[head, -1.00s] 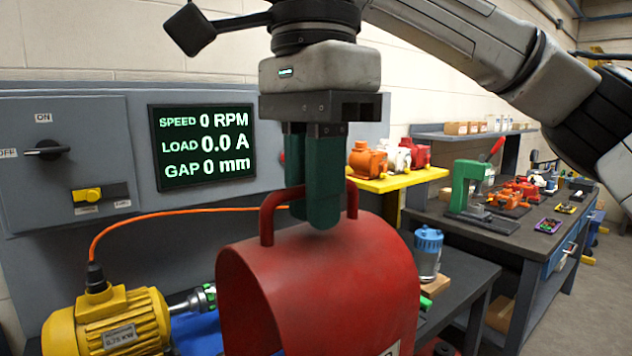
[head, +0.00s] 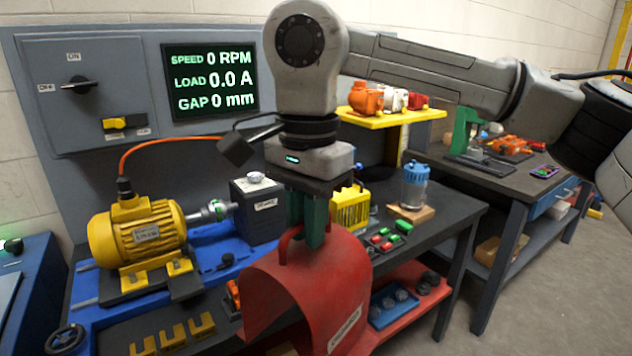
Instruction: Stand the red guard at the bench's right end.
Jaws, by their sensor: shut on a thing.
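The red guard (head: 300,285) is a curved red cover with a handle on top and a pale label on its front. My gripper (head: 314,238) is shut on the guard's handle, its green fingers pointing down. The guard hangs upright in front of the bench (head: 455,200), large in the picture and hiding part of the bench's front. Its lower edge is partly cut off by the bottom of the picture.
On the bench are a yellow motor (head: 140,235), a grey box (head: 258,208), a yellow finned block (head: 350,208) and a green-and-red button strip (head: 388,236). A red lower shelf (head: 415,292) holds a blue tray. A second bench (head: 480,185) stands behind at right. Floor is clear at right.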

